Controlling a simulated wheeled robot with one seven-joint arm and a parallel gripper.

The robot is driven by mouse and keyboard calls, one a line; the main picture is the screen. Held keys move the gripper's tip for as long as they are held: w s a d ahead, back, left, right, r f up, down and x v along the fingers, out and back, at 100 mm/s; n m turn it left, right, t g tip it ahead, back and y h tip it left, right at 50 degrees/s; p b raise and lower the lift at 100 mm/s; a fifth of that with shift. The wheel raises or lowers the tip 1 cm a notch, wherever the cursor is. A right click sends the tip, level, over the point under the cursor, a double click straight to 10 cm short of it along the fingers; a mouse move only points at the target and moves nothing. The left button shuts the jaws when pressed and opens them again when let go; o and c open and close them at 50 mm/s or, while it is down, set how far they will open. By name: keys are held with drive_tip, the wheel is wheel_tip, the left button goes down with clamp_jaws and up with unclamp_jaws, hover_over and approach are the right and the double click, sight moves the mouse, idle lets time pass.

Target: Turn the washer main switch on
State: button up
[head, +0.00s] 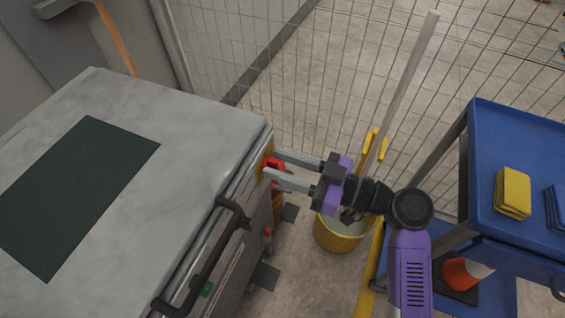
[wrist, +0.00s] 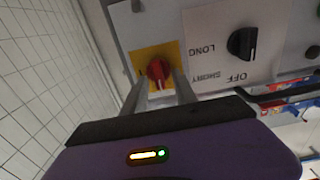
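The washer main switch is a red rotary knob (wrist: 158,72) on a yellow plate (wrist: 142,56) in the wrist view. In the head view the red knob (head: 273,162) shows at the front corner of the grey washer (head: 195,115). My gripper (head: 269,165) reaches it from the right, its two fingers apart. In the wrist view my gripper (wrist: 160,84) has one fingertip on each side of the knob's lower part, with narrow gaps visible. Whether the fingertips touch the knob is unclear. The knob's pointer looks roughly vertical in the picture.
A black selector knob (wrist: 243,43) marked OFF, SHORT and LONG sits beside the switch. A black handle (head: 205,262) runs along the washer's front. A yellow bucket (head: 338,236) stands below my gripper. A blue cart (head: 520,150) is at right; a wire fence (head: 330,60) stands behind.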

clamp_jaws()
drive_tip(key=shift+m, duration=0.3)
drive_tip(key=m+p, duration=0.1)
drive_tip(key=m, duration=0.3)
drive_tip(key=m+p, duration=0.2)
drive_tip(key=m, duration=0.2)
drive_tip(key=w+m+p, duration=0.1)
drive_tip(key=m+p, duration=0.1)
drive_tip(key=m, duration=0.2)
drive_tip(key=shift+d+f+m, duration=0.15)
drive_tip(key=shift+d+m, duration=0.05)
drive_tip(key=shift+m, duration=0.1)
drive_tip(key=shift+f+m+p, duration=0.2)
drive_tip(key=shift+m+p, duration=0.55)
drive_tip(key=shift+m, duration=0.4)
drive_tip(key=shift+f+m+p, duration=0.15)
drive_tip(key=shift+m+p, duration=0.6)
drive_tip(key=shift+m, duration=0.4)
